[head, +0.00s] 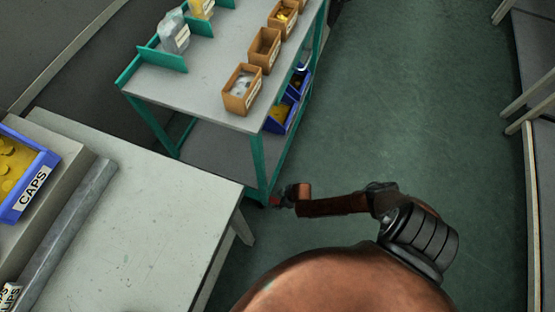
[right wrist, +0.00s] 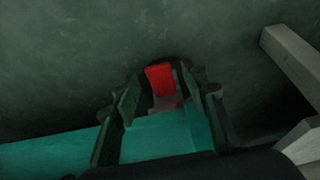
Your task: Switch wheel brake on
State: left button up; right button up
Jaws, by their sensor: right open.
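A teal-framed cart (head: 211,97) stands at the upper middle of the head view. My right arm reaches to the foot of its near leg (head: 258,165), where my right gripper (head: 284,197) looks small and is partly hidden by its own arm. In the right wrist view, the red brake pedal (right wrist: 160,79) of a dark wheel shows between and beyond the fingertips of my open right gripper (right wrist: 162,103). Teal cart frame (right wrist: 160,137) lies below it. I cannot tell whether a finger touches the pedal. My left gripper is out of view.
A grey workbench (head: 135,200) with a blue caps bin (head: 38,189) stands at the left, close to the cart. Cardboard boxes (head: 242,90) and bags (head: 173,35) sit on the cart top, with blue bins (head: 280,118) below. Floor (head: 410,110) right of the cart is clear.

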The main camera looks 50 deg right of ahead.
jog(key=shift+c, duration=0.7)
grip_shut()
jog(key=shift+s+f+t, duration=0.2)
jog(key=shift+f+t, duration=0.1)
jog(key=t+b, duration=0.1)
jog(key=f+t+y+b, duration=0.1)
jog(key=b, duration=0.1)
jog(key=f+t+y+b, duration=0.1)
jog(key=t+b, duration=0.1)
jog(key=shift+s+f, duration=0.25)
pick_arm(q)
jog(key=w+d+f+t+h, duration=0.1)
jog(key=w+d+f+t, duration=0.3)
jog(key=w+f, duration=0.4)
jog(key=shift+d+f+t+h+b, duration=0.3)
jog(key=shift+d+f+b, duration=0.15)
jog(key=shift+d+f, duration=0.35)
pick_arm(e)
jog(key=shift+w+d+r+t, duration=0.1)
jog(key=shift+r+t, duration=0.05)
jog(key=shift+t, duration=0.25)
